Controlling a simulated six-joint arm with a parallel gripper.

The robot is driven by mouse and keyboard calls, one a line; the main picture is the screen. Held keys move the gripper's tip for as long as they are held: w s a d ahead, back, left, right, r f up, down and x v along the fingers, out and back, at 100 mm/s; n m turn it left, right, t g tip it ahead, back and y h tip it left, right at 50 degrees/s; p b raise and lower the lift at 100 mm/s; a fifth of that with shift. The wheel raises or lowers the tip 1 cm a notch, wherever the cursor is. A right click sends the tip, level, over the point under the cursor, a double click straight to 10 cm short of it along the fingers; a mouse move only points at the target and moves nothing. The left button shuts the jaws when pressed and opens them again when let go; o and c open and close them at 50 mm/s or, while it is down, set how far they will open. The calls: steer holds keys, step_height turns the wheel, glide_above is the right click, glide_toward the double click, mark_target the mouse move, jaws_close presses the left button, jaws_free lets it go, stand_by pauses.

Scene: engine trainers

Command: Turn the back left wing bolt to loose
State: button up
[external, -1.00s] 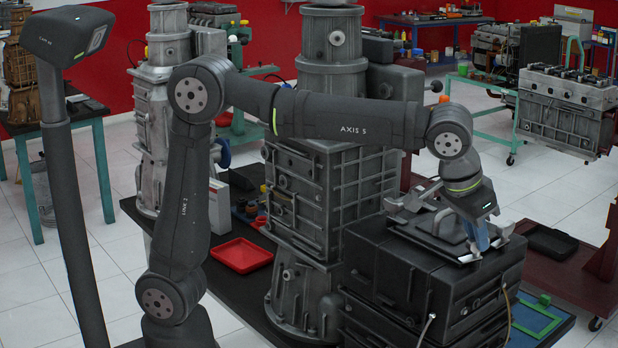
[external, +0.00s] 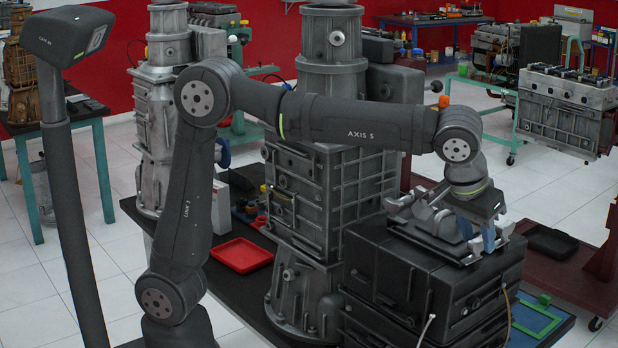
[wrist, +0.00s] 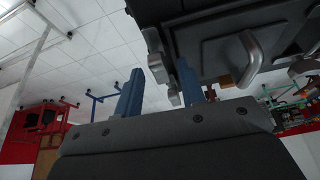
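Silver wing bolts stand around a plate on top of a black box (external: 400,275). One wing bolt (external: 399,203) shows at the left of the plate, and another (external: 505,229) is at the right beside my gripper. My gripper (external: 478,238) is low over the right part of the plate, fingers pointing down. In the wrist view its two blue fingers (wrist: 158,88) are spread apart. A silver wing bolt (wrist: 157,68) shows between them, closer to the right finger; contact cannot be told. Another wing bolt (wrist: 250,60) is farther right. I cannot tell which is the back left one.
A tall grey engine block (external: 330,190) stands left of the box, under my arm. A red tray (external: 241,255) lies on the dark bench to its left. A dark tray (external: 550,241) is right of the box.

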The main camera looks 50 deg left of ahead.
steer(key=v, duration=1.7)
steer(key=shift+r, duration=0.25)
steer(key=shift+f, duration=0.1)
steer(key=x, duration=1.7)
steer(key=shift+f, duration=0.2)
steer(key=shift+r, duration=0.15)
